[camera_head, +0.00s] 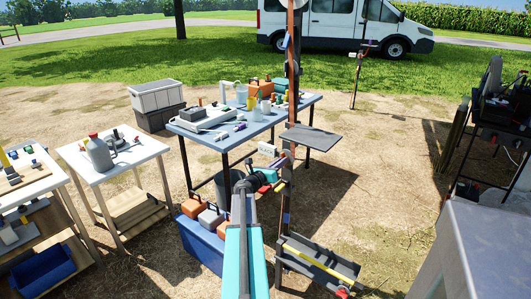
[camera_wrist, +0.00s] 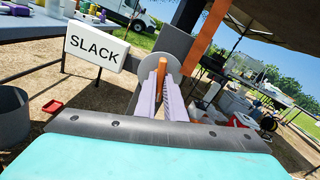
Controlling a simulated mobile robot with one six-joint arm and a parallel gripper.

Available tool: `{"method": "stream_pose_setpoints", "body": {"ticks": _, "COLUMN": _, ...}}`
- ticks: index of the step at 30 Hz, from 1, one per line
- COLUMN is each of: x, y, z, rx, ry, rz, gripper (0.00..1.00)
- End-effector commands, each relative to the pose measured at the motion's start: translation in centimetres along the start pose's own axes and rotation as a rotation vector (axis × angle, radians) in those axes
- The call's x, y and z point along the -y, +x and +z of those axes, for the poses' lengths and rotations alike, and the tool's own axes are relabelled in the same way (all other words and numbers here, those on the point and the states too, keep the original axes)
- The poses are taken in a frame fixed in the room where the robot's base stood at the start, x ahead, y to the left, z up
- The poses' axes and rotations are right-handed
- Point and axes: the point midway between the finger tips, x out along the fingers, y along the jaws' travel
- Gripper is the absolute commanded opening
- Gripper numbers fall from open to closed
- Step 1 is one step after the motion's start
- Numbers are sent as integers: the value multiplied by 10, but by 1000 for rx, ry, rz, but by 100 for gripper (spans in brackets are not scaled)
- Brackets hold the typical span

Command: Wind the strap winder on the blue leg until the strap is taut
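The strap winder shows in the wrist view as a grey disc (camera_wrist: 177,68) with an upright orange handle (camera_wrist: 161,72), in front of a dark post. A wide orange strap (camera_wrist: 210,30) runs slanting up beside it. A white sign reading "SLACK" (camera_wrist: 97,47) is at its left; the sign also shows small in the head view (camera_head: 267,149). My gripper (camera_wrist: 162,98) has its pale fingers close on both sides of the orange handle and looks shut on it. In the head view, my gripper (camera_head: 270,177) is at the rust-brown leg (camera_head: 292,90), which bears small blue marks; the winder is mostly hidden there.
A grey shelf (camera_head: 311,137) juts from the leg to the right. A tray with a yellow bar (camera_head: 318,262) lies at its foot. A blue table (camera_head: 190,127) with sampling gear stands behind, a blue crate (camera_head: 200,243) left.

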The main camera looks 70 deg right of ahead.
Motion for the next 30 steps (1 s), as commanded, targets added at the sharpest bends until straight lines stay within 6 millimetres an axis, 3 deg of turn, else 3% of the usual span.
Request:
{"method": "stream_pose_setpoints", "body": {"ticks": 8, "x": -1, "y": 0, "z": -2, "rx": 1, "ry": 27, "rz": 1, "gripper": 0}}
{"method": "stream_pose_setpoints", "body": {"ticks": 30, "x": -2, "y": 0, "z": -3, "rx": 0, "ry": 395, "rz": 3, "gripper": 0}}
